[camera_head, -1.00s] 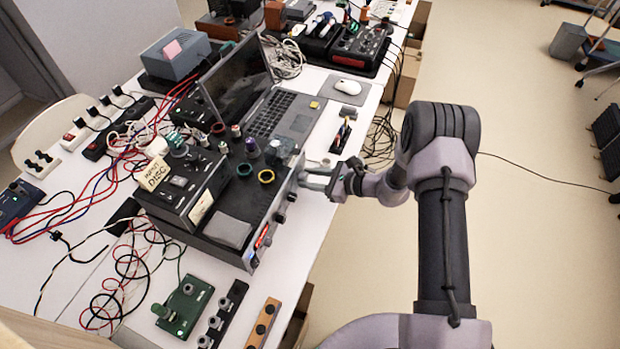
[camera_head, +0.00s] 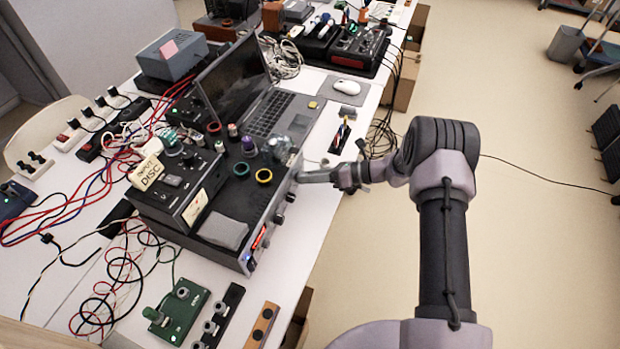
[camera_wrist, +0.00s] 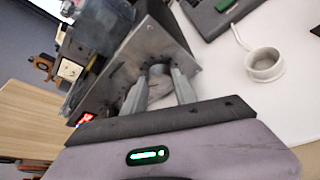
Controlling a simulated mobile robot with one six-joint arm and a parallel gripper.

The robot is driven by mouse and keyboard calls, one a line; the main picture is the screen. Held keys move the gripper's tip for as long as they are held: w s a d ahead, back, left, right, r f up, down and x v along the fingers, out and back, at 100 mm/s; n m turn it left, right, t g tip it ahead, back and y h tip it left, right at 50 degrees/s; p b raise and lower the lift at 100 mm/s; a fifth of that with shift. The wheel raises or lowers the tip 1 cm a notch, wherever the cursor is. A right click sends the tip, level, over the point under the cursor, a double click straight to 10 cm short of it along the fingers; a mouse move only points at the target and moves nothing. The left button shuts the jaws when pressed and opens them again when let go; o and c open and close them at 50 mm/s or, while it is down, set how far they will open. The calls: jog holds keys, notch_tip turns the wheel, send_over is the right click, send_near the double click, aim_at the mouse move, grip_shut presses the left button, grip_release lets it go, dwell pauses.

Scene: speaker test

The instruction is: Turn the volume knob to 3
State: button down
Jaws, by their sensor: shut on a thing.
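The dark amplifier-like unit (camera_head: 232,252) stands at the table's near edge, its front panel facing right. My gripper (camera_head: 301,177) reaches the panel's far end from the right. In the wrist view, the two fingers of my gripper (camera_wrist: 160,88) sit on either side of a round grey knob (camera_wrist: 158,69) on the metal panel (camera_wrist: 128,62), shut on it. The head view hides this knob behind the fingers. Smaller dark knobs (camera_head: 290,197) and a red lit display (camera_head: 259,237) lie along the same panel. I cannot read a scale or the knob's setting.
Coloured rings, a cloth (camera_head: 222,231) and a smaller box (camera_head: 175,190) lie on the unit. A laptop (camera_head: 270,118) stands behind it. Cables crowd the left; the floor at right is open.

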dwell(0.6)
jog(key=c, duration=1)
grip_release()
jog(key=shift+d, duration=0.1)
jog(key=p+v, duration=0.3)
jog(key=v, duration=1.4)
jog(key=shift+d+p, duration=0.2)
jog(key=shift+p, duration=0.1)
jog(key=shift+w+f, duration=0.15)
